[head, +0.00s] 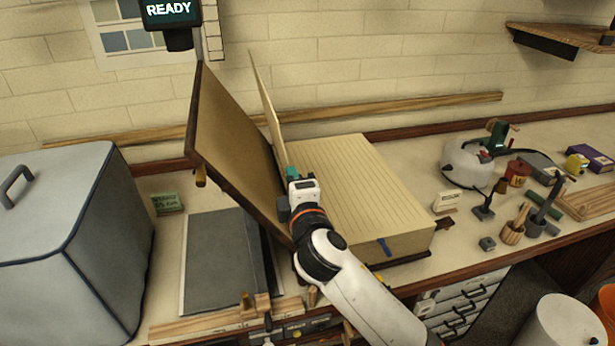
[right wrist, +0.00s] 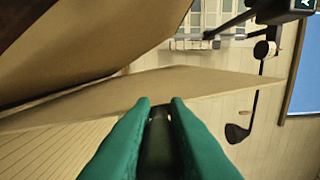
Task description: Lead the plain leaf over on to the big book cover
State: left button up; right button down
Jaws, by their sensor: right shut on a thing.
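The big book lies open on the bench, its block of ruled pages (head: 350,185) to the right. Its big cover (head: 232,135) stands steeply tilted to the left of the block. The plain leaf (head: 266,100) stands nearly upright between cover and block, apart from the cover at the top. My right gripper (head: 292,175), with green fingertips, is shut on the leaf's near edge. In the right wrist view the leaf (right wrist: 215,85) runs up to the fingertips (right wrist: 160,105), and the cover (right wrist: 90,40) is behind it at upper left. My left gripper is not in view.
A large grey covered box (head: 60,230) stands at the left. A dark grey sheet (head: 215,265) lies below the cover. A white pot (head: 462,165) and several small tools stand to the right of the book. A wooden strip (head: 430,106) runs along the wall behind.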

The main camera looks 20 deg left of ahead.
jog(key=shift+s+a, duration=0.3)
jog(key=shift+a, duration=0.15)
jog(key=c, duration=1.4)
grip_release()
jog(key=shift+s+d+f, duration=0.1)
jog(key=shift+s, duration=0.05)
jog(key=b+v, duration=0.3)
jog(key=v, duration=0.8)
jog(key=shift+s+d, duration=0.15)
jog(key=shift+s, duration=0.1)
